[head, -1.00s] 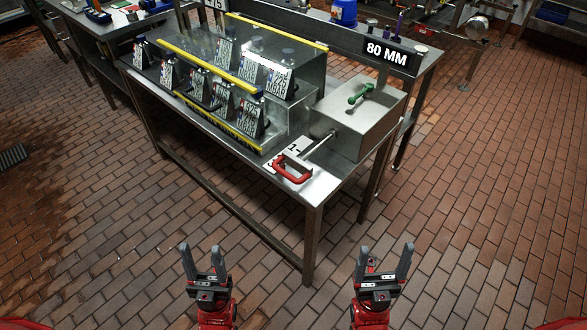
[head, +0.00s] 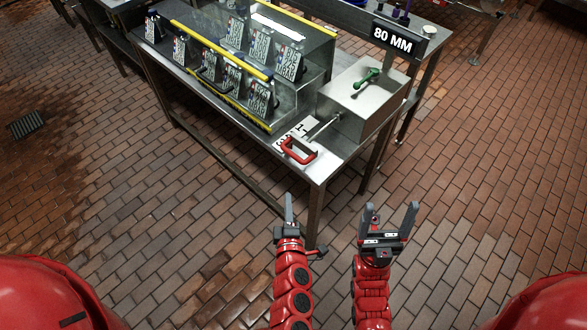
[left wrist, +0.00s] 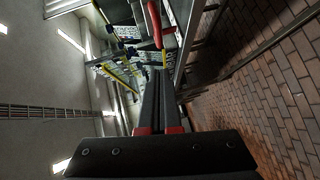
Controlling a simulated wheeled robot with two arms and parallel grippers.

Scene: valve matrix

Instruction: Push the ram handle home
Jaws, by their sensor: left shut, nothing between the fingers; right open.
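The red ram handle (head: 299,151) is a U-shaped grip at the near right end of the steel table (head: 330,165). A metal rod (head: 323,129) joins it to a steel box (head: 362,100) with a green lever (head: 366,80) on top. The rod stands well out of the box. My left gripper (head: 288,207) is shut and empty, pointing up in front of the table's near edge, below the handle in the picture and apart from it. The handle also shows in the left wrist view (left wrist: 155,25), beyond the shut fingers. My right gripper (head: 389,218) is open and empty, further right.
Several number plates (head: 262,98) stand in rows on a stepped stand with yellow edges, left of the handle. An "80 MM" sign (head: 393,40) stands behind the box. A table leg (head: 314,215) comes down close to my left gripper. Brick floor on the right is free.

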